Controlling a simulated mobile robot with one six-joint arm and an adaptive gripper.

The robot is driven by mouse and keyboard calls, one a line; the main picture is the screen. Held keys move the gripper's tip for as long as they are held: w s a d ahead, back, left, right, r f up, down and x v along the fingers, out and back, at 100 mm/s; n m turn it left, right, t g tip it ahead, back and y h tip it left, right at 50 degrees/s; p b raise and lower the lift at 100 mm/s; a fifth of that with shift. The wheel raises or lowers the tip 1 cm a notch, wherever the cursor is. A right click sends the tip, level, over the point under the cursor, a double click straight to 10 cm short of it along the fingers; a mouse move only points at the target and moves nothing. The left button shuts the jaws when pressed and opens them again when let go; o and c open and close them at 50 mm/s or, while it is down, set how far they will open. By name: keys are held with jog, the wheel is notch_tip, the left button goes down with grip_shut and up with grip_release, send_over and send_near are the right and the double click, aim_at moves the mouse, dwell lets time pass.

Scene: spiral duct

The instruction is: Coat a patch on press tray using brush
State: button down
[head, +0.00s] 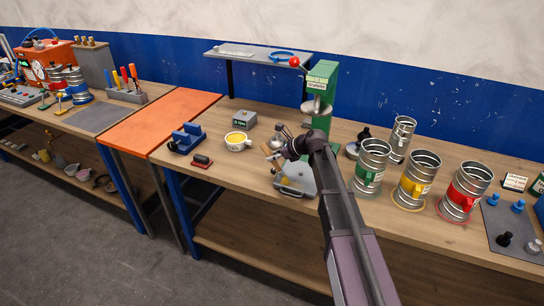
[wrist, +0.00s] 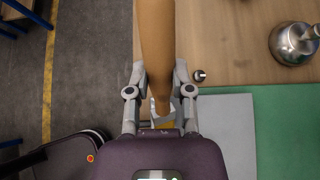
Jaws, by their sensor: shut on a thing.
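My gripper (head: 278,155) is shut on the brush, whose tan wooden handle (wrist: 158,50) runs up between the fingers (wrist: 160,95) in the wrist view. The bristles cannot be made out. The green press (head: 322,78) stands at the back of the bench, behind my arm. A grey plate also shows in the wrist view (wrist: 226,135) beside a green surface. I cannot tell whether any coating is on it.
A white cup of yellow liquid (head: 237,141) stands left of my gripper. A blue holder (head: 186,138) and a dark red-based block (head: 202,161) are further left. Metal mugs with green (head: 371,166), yellow (head: 414,178) and red (head: 464,190) bands stand to the right. The orange bench top (head: 165,118) is clear.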

aim_at(282, 170)
jog(key=shift+d, duration=0.15)
jog(key=shift+s+d, duration=0.25)
jog(key=shift+d, duration=0.45)
jog(key=shift+s+d, duration=0.25)
jog(key=shift+d, duration=0.45)
jog(key=shift+s+d, duration=0.25)
jog(key=shift+d, duration=0.55)
jog(key=shift+s+d, duration=0.25)
jog(key=shift+d, duration=0.6)
jog(key=shift+s+d, duration=0.25)
jog(key=shift+d, duration=0.5)
jog(key=shift+s+d, duration=0.25)
jog(key=shift+d, duration=0.45)
jog(key=shift+r, duration=0.1)
jog(key=shift+r+p, duration=2.95)
jog(key=shift+p, duration=0.15)
